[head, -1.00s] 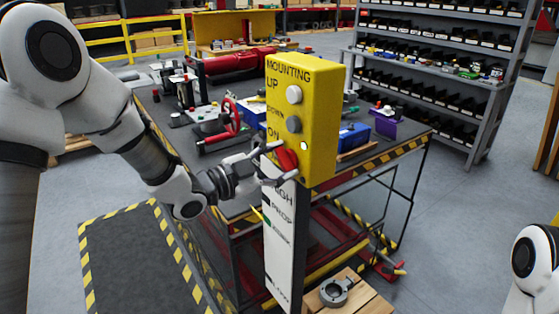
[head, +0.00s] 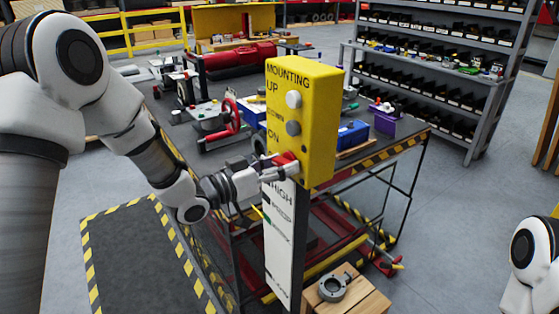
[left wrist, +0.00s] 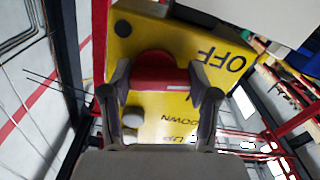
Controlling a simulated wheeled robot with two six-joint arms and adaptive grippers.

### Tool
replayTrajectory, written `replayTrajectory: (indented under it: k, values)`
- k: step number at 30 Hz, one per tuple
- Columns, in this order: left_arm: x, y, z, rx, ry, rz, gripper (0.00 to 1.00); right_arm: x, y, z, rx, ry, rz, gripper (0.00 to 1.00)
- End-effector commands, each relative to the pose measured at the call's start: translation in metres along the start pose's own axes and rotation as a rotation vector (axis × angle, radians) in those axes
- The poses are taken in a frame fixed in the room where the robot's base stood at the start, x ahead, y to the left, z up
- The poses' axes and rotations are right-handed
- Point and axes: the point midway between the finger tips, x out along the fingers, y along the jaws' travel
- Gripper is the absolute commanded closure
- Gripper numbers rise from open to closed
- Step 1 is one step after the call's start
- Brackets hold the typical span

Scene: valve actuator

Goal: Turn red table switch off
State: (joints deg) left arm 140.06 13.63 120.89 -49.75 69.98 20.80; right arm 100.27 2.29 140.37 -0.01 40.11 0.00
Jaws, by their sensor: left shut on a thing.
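The yellow control box (head: 318,125) stands on a post in the head view, marked MOUNTING, UP, DOWN and ON. The red switch (head: 287,157) is low on its front face, mostly hidden by my left gripper (head: 288,170). In the left wrist view the red switch (left wrist: 158,74) sits between the two fingers of my left gripper (left wrist: 160,78), which is shut on it. Its bar lies roughly crosswise there, near the OFF label (left wrist: 228,63). The small round lamp (head: 304,149) beside the switch is dark. My right gripper is out of view.
A white button (head: 294,99) and a grey button (head: 293,128) sit above the switch. A cluttered workbench (head: 400,128) stands behind the box. A wooden crate (head: 365,301) with a grey metal part (head: 333,288) is below. A shelf rack (head: 440,50) stands at the back right.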

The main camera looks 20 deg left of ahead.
Motion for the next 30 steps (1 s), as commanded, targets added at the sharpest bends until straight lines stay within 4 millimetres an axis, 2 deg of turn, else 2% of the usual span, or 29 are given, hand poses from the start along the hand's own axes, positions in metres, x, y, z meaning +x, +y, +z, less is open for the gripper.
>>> replayTrajectory:
  k: [1, 15, 30]
  values:
    - [0.001, 0.0, -0.005, -0.041, 0.007, -0.001, 0.75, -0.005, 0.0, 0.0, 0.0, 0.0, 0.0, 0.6]
    - [0.001, 0.001, -0.004, -0.409, 0.01, 0.001, 0.75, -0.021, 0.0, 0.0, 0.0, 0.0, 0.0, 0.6]
    - [0.001, 0.0, -0.003, -0.522, 0.012, 0.002, 0.75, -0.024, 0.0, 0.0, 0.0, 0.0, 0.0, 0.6]
